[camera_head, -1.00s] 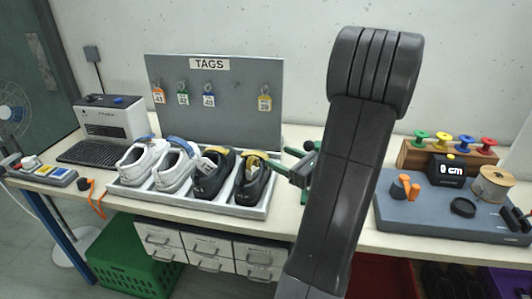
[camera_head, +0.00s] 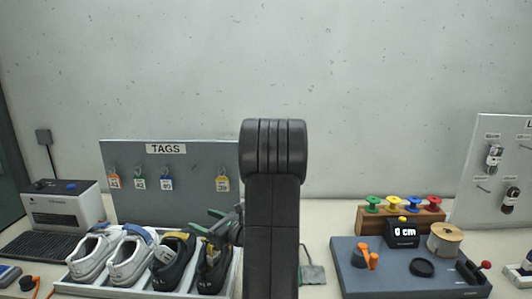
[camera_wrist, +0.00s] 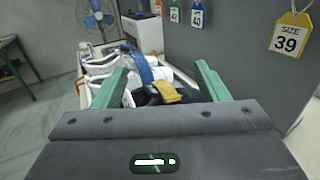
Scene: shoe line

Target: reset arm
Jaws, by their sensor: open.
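My gripper (camera_wrist: 160,90) is open, with its two green fingers apart and nothing held between them in the wrist view. Beyond the fingers lie the shoes in their tray, partly hidden by my gripper. In the head view my dark arm stands upright in the middle, and part of my gripper (camera_head: 228,218) shows to its left, above the right end of the shoe tray (camera_head: 233,282). The tray holds white shoes (camera_head: 128,262) at left and black shoes (camera_head: 172,262) at right.
A grey TAGS board (camera_head: 200,160) with several hanging tags stands behind the tray. A printer (camera_head: 62,208) is at left.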

